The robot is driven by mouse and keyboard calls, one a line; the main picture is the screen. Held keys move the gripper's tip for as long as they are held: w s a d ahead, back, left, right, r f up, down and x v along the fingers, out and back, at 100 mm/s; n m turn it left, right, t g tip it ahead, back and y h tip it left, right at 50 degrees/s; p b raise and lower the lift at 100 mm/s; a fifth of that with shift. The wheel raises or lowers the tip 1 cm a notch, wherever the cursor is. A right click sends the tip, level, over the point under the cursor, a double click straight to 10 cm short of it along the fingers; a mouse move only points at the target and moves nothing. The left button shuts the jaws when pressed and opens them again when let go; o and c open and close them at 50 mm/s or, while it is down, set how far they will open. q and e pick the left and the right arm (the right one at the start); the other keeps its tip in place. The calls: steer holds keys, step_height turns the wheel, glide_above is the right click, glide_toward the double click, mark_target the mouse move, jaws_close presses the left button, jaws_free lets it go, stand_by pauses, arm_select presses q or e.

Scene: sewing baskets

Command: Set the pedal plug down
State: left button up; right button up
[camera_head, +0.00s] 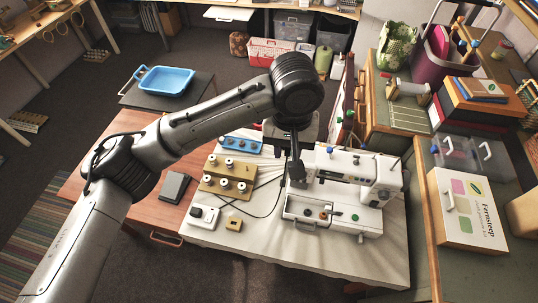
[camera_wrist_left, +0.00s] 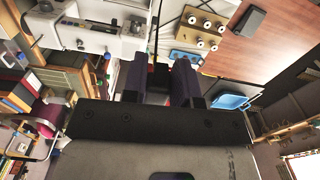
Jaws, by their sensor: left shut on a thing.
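My left gripper (camera_head: 297,172) points down beside the left end of the white sewing machine (camera_head: 374,170). In the left wrist view its two dark fingers (camera_wrist_left: 158,78) are shut on a small dark piece, the pedal plug (camera_wrist_left: 158,70), which is mostly hidden between them. A black cable (camera_head: 262,213) lies in a loop on the white table top, left of the machine. The grey foot pedal (camera_head: 174,187) lies on the brown table to the left. My right gripper is in neither view.
A wooden spool rack (camera_head: 240,170) and a blue rack (camera_head: 240,146) stand left of the gripper.

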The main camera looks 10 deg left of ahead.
arm_select(q)
steer(key=shift+w+d+f, duration=0.25)
steer(key=shift+f, duration=0.1)
steer(key=s+a+f+m, duration=0.1)
steer(key=a+f+m, duration=0.1)
steer(key=f+m, duration=0.3)
steer(key=s+a+f+m, duration=0.2)
steer(key=f+m, duration=0.3)
steer(key=m, duration=0.6)
steer(key=shift+a+f+m, duration=0.15)
steer(key=shift+a+m, duration=0.25)
steer(key=shift+a, duration=0.05)
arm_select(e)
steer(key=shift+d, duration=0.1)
